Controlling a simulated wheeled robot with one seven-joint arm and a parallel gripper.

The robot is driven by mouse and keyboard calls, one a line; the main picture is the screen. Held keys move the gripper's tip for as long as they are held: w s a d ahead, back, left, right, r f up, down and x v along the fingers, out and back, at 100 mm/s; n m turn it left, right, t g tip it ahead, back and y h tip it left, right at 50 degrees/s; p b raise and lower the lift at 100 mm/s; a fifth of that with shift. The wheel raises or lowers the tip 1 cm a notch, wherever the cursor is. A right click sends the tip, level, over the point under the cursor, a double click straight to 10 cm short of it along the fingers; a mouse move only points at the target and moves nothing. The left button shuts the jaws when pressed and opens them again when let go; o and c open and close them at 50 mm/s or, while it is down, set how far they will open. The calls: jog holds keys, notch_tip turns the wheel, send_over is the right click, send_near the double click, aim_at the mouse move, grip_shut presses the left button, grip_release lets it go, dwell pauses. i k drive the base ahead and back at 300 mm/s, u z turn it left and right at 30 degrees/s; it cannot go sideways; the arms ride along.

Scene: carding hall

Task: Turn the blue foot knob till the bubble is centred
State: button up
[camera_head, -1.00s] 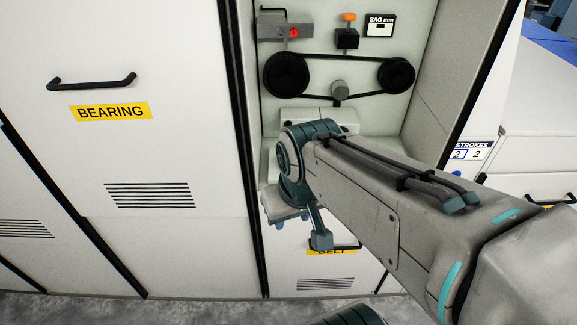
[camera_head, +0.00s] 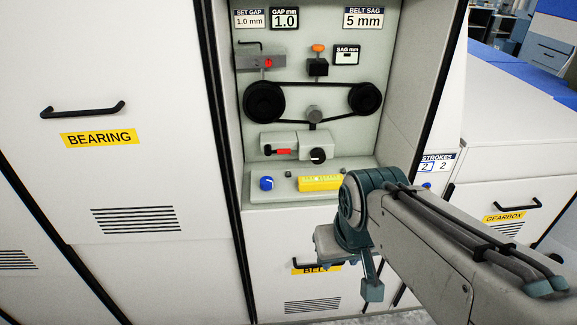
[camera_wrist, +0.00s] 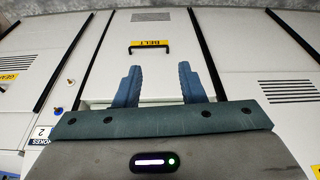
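The blue foot knob (camera_head: 267,183) sits on the left of the pale ledge (camera_head: 285,196) inside the open machine bay. A yellow spirit level (camera_head: 320,183) lies on the ledge to its right. Its window is too small to tell where the bubble is. My gripper (camera_wrist: 159,68) is open and empty in the wrist view, its two blue-grey fingers apart, facing the BELT panel (camera_wrist: 170,63). In the head view it hangs in front of that panel, below and right of the knob, not touching it. The wrist view shows neither knob nor level.
Above the ledge are a black-and-white dial knob (camera_head: 318,157), a red-handled part (camera_head: 284,152) and a belt on two black pulleys (camera_head: 265,102). The BEARING door (camera_head: 140,170) stands left. My arm covers the ledge's right end. The space before the knob is clear.

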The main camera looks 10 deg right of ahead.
aim_at(266, 182)
jog(key=z, duration=0.05)
jog(key=i, duration=1)
